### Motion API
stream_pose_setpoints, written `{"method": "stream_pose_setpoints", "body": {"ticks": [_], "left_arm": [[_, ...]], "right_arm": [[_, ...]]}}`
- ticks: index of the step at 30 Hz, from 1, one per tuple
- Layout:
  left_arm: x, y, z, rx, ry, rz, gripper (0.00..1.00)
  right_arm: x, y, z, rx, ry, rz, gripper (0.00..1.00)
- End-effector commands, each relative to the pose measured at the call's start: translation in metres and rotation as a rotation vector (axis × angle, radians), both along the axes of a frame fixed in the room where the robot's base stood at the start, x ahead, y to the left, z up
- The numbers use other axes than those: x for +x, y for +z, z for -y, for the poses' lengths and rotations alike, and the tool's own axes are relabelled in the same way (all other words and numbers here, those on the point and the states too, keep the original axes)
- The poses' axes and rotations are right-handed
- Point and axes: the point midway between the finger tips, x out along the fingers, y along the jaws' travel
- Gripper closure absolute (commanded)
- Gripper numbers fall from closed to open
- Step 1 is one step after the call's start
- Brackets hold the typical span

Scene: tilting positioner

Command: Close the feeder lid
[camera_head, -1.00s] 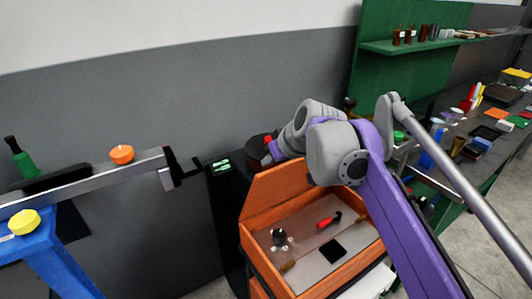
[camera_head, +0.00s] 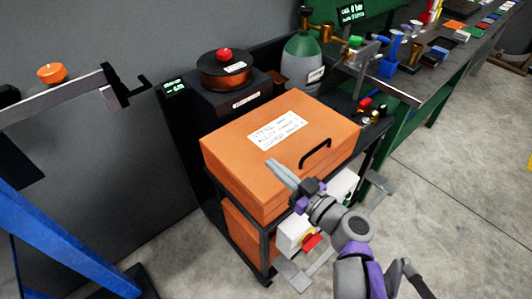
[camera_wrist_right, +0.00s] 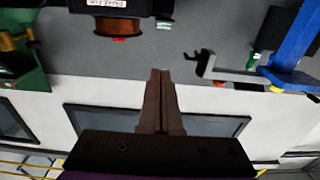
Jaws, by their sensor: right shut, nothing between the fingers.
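The orange feeder (camera_head: 235,192) is a box on a dark cart. Its lid (camera_head: 225,145) lies flat on top and looks shut, with a white label (camera_head: 278,131) and a black handle (camera_head: 316,153) near the front edge. My right gripper (camera_head: 269,162) is shut and empty. Its fingers point up and left over the lid's front part, left of the handle; I cannot tell whether they touch it. In the right wrist view its closed fingers (camera_wrist_right: 159,72) point towards the wall, and the feeder is not seen there. The inside of the feeder is hidden. My left gripper is not in view.
Behind the feeder stand a copper-coloured spool (camera_head: 225,72) with a red knob and a green-grey gas cylinder (camera_head: 303,60). A blue stand (camera_head: 62,240) is at the left. A cluttered workbench (camera_head: 420,75) runs along the right. Open floor (camera_head: 460,200) lies at the right.

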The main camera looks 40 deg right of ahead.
Motion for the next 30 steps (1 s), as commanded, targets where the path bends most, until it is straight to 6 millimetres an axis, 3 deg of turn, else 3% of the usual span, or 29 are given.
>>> {"method": "stream_pose_setpoints", "body": {"ticks": [1, 3, 12, 21, 30], "left_arm": [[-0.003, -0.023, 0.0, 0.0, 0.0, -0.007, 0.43], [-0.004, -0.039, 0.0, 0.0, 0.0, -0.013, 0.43], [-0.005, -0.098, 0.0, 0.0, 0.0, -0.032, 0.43], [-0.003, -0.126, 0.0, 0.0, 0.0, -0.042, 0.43], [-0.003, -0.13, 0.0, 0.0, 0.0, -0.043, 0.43]], "right_arm": [[-0.004, -0.022, 0.001, 0.004, 0.0, 0.031, 1.0], [-0.008, -0.037, 0.002, 0.008, -0.001, 0.078, 1.0], [-0.017, -0.086, 0.002, 0.018, -0.001, 0.203, 1.0], [-0.019, -0.108, 0.002, 0.018, 0.001, 0.202, 1.0], [-0.02, -0.113, 0.001, 0.016, -0.003, 0.196, 1.0]]}}
